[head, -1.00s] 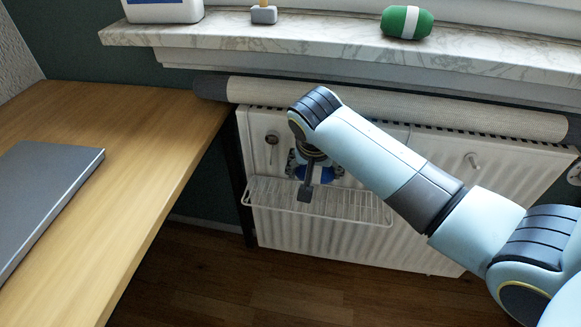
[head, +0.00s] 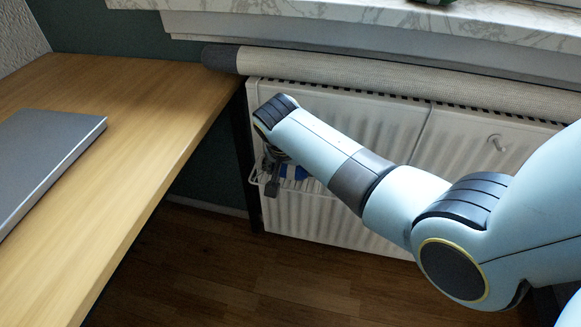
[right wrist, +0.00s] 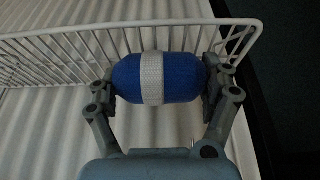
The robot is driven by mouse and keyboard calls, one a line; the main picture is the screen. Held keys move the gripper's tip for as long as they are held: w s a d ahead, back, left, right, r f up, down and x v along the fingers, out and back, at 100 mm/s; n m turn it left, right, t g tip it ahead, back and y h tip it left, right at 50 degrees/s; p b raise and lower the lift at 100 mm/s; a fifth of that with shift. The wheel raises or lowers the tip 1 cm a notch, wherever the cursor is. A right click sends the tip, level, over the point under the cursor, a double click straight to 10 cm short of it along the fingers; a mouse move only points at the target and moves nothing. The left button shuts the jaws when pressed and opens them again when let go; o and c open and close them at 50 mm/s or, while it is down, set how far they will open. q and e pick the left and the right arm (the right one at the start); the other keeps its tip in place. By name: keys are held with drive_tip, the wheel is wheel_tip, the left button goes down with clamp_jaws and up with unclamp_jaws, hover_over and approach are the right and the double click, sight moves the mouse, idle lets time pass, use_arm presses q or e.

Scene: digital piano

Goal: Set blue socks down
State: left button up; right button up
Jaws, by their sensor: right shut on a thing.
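The blue socks are a rolled bundle (right wrist: 183,78) with a white band around the middle, seen in the right wrist view. My right gripper (right wrist: 160,85) is shut on them, one finger at each end. In the head view, the right gripper (head: 283,175) is partly hidden by my arm, and a bit of the blue socks (head: 298,172) shows beside it, in front of the radiator. The socks overlap the end of a white wire rack (right wrist: 75,45); I cannot tell whether they touch it. My left gripper is not in view.
The rack hangs on a white radiator (head: 375,130), under a long fabric roll (head: 400,90) and a marble sill (head: 400,30). A wooden desk (head: 150,120) with a grey laptop (head: 50,150) stands at left. Wooden floor (head: 220,280) lies open below.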

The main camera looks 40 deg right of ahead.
drive_tip(key=shift+f, duration=0.1)
drive_tip(key=o, duration=1)
